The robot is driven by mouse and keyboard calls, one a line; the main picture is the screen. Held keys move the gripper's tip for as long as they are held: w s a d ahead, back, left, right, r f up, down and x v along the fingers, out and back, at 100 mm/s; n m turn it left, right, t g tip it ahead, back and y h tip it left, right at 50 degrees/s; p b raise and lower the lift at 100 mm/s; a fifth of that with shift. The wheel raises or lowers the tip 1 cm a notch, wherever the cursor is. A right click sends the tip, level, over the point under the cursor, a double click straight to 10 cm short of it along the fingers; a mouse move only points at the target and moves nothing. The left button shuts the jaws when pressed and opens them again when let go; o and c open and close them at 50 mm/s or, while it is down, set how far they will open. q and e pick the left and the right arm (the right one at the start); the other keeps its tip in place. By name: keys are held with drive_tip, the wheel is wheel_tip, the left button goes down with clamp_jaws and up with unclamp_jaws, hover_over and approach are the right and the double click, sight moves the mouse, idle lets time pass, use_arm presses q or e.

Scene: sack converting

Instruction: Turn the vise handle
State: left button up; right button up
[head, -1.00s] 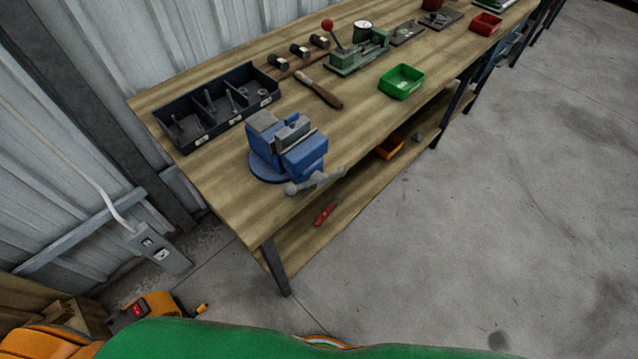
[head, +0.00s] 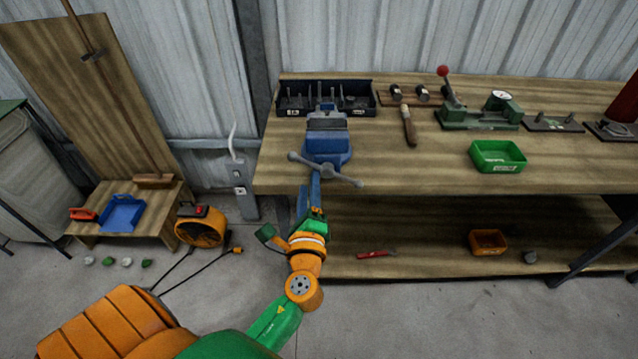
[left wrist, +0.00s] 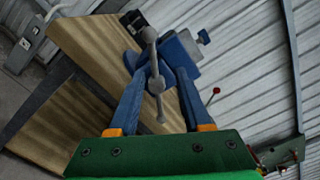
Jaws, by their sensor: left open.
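The blue vise (head: 328,145) stands at the front left edge of the workbench. Its grey handle (head: 344,178), a bar with knobbed ends, slants down to the right in front of it. My left gripper (head: 310,190), with blue fingers, is open just below and in front of the handle. In the left wrist view the handle (left wrist: 155,77) runs between the two open fingers (left wrist: 161,85), with the vise (left wrist: 178,55) behind it. I cannot tell whether a finger touches the bar. My right gripper is not in view.
The workbench (head: 400,178) also holds a black divided bin (head: 362,108), a wooden-handled tool (head: 408,128), a green press (head: 480,118) and a green tray (head: 497,158). Below, a shelf (head: 430,240) carries a red-handled tool (head: 376,254) and an orange bin (head: 488,243).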

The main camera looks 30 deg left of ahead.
sight(305, 165)
use_arm(q)
drive_tip(key=w+a, duration=0.4)
drive_tip(key=a, duration=0.1)
drive_tip(key=shift+w+a+f+p, duration=0.1)
drive_tip(key=shift+w+f+p, duration=0.2)
drive_tip(key=shift+w+p, duration=0.1)
drive_tip(key=shift+w+d+r, duration=0.1)
drive_tip(key=shift+w+d, duration=0.15)
drive_tip(key=shift+w, duration=0.1)
drive_tip(key=shift+a, duration=0.15)
clamp_jaws()
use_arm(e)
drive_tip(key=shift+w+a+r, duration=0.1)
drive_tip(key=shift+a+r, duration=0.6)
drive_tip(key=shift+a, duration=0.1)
